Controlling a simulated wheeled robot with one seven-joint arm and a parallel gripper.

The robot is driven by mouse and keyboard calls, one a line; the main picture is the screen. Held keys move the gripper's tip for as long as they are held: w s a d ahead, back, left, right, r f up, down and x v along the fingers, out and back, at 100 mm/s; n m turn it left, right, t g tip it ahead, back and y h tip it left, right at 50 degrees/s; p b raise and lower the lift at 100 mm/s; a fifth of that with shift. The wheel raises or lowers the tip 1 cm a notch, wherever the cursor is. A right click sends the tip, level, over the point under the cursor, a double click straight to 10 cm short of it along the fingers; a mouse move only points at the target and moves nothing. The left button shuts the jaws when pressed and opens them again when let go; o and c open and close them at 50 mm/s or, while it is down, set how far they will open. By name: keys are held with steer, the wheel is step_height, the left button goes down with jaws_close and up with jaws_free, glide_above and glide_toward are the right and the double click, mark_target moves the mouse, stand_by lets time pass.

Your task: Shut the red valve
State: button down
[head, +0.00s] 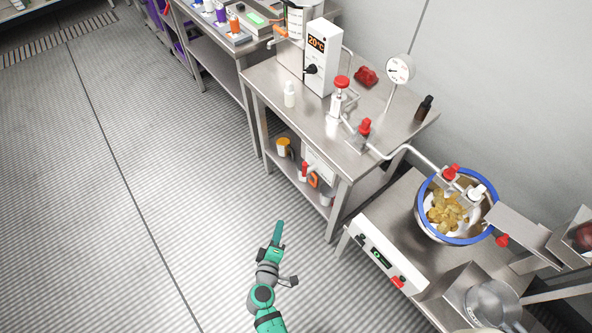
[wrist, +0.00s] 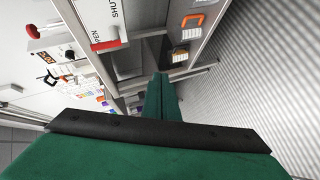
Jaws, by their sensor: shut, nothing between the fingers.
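A red lever (wrist: 108,45) shows in the wrist view at the edge of a white panel (wrist: 92,15) lettered "SHUT" and, partly cut off, "PEN". I cannot tell for certain which word the lever is set to. In the head view a small red handle (head: 304,170) on a white box (head: 320,165) under the middle table seems to be the same valve. My gripper (head: 279,229) is in front of and below that table, apart from the lever. Its green fingers (wrist: 160,88) are together and empty, with the panel to their upper left in the wrist view.
Other red parts are a round knob (head: 342,82) and a cap (head: 365,125) on the tabletop pipework, and a knob (head: 451,172) over the blue-rimmed bowl (head: 421,205). An orange handle (wrist: 192,22) is near the lever. A table leg (head: 338,205) stands close by. Floor at left is clear.

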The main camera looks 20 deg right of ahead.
steer(key=w+d+r+n+t+h, duration=0.1)
steer(key=w+d+r+h, duration=0.3)
steer(key=w+r, duration=0.6)
steer(key=w+d+f+h, duration=0.1)
steer(key=w+d, duration=0.4)
steer(key=d, duration=0.2)
steer(key=shift+w+d+f, duration=0.3)
steer(key=shift+w+f, duration=0.1)
steer(key=shift+w+a, duration=0.1)
steer(key=shift+a, duration=0.05)
